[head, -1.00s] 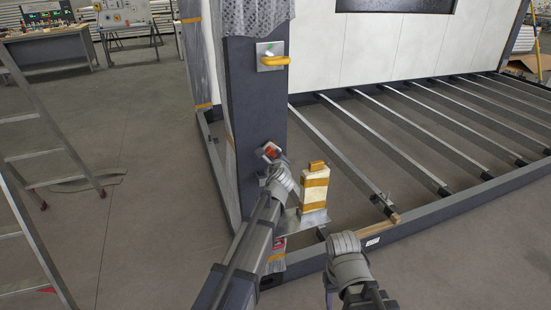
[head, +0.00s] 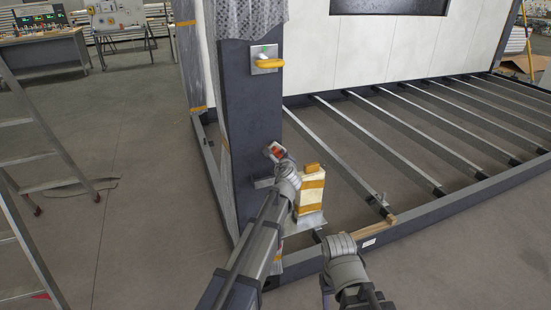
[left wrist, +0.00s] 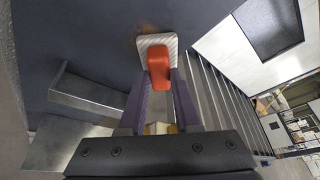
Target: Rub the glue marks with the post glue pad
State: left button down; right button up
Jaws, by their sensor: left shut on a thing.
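The post glue pad (left wrist: 143,42) has a pale, ribbed base and a red-orange handle (left wrist: 158,72). My left gripper (head: 279,157) is shut on the handle; its two fingers flank it in the left wrist view (left wrist: 158,90). The pad (head: 274,149) is at the dark post (head: 250,110), low on its face near the right edge. A faint brownish mark (left wrist: 149,28) shows on the post just beyond the pad's top edge. Whether the pad touches the post is hard to tell. The pad hides the surface behind it. My right gripper is out of sight; only its arm shows.
A metal bracket (left wrist: 88,98) sticks out beside the pad. A yellow handle (head: 267,66) on a metal plate is higher on the post. A cream block with orange bands (head: 312,190) stands close right of my left wrist. Floor beams (head: 400,145) extend right; a ladder (head: 40,150) stands left.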

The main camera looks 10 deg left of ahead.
pick_arm(q)
jog(key=shift+w+a, duration=0.1)
jog(key=shift+a, duration=0.05)
jog(key=s+a, duration=0.2)
jog(key=a, duration=0.1)
jog(key=shift+s+a, duration=0.1)
jog(key=shift+s, duration=0.1)
dwell(0.4)
jog(key=s+d, duration=0.3)
jog(key=s, duration=0.2)
jog(key=shift+d, duration=0.2)
dwell(0.4)
jog(key=shift+s+d, duration=0.45)
jog(key=shift+s, duration=0.2)
jog(key=shift+s+d, duration=0.4)
jog(key=shift+s, duration=0.2)
